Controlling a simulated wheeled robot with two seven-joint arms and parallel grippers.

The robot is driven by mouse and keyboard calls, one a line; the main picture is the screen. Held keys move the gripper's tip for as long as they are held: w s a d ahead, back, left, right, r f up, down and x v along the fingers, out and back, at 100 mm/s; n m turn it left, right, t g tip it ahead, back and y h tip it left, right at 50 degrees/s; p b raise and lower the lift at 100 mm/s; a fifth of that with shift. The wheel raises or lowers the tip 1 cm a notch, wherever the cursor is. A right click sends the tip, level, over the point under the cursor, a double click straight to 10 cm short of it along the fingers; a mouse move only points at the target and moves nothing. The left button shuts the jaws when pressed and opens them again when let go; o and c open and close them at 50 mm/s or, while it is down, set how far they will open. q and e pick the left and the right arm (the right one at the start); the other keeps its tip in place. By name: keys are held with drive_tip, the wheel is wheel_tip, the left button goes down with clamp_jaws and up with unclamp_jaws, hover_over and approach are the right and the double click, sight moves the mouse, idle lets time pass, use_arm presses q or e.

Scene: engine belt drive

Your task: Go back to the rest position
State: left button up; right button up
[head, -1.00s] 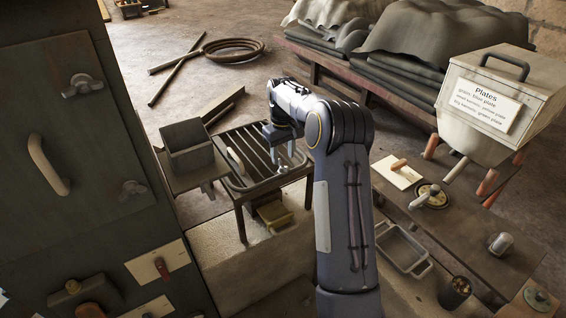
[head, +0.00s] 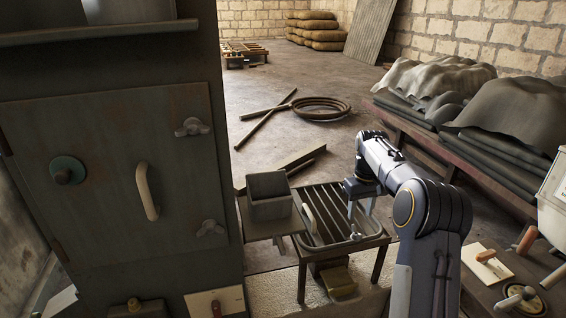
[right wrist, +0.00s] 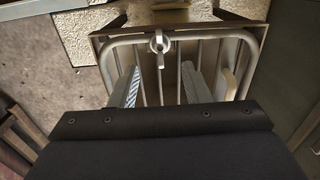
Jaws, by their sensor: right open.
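My right gripper (head: 361,208) hangs over the slatted metal rack table (head: 326,208) in the head view, with its arm coming in from the lower right. Its two fingers are apart and nothing is between them. In the right wrist view the open fingers (right wrist: 160,85) point over the bars of the rack (right wrist: 210,50). A small metal wing-shaped fitting (right wrist: 159,43) lies at the rack's edge beyond the fingertips. My left gripper is in neither view.
A tall dark cabinet (head: 110,170) with a pale handle stands at the left. A grey open box (head: 270,204) sits beside the rack. A bench (head: 505,268) with tools is at the lower right, and covered stacks (head: 435,85) lie behind it.

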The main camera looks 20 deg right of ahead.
drive_tip(key=s+a+r+t+y, duration=0.2)
drive_tip(key=s+a+r+t, duration=0.1)
drive_tip(key=s+a+r, duration=0.8)
drive_tip(key=s+a+f+t+y, duration=0.1)
drive_tip(key=s+a+f, duration=0.3)
drive_tip(key=s+a, duration=0.3)
drive_tip(key=s+a+f+t, duration=0.1)
drive_tip(key=s+a+f, duration=0.3)
drive_tip(key=s, duration=0.9)
drive_tip(key=a, duration=0.3)
drive_tip(key=shift+s+a+f+m+t+y, duration=0.15)
drive_tip(key=shift+s+a+m+t+y, duration=0.15)
drive_tip(key=shift+s+a+y, duration=0.1)
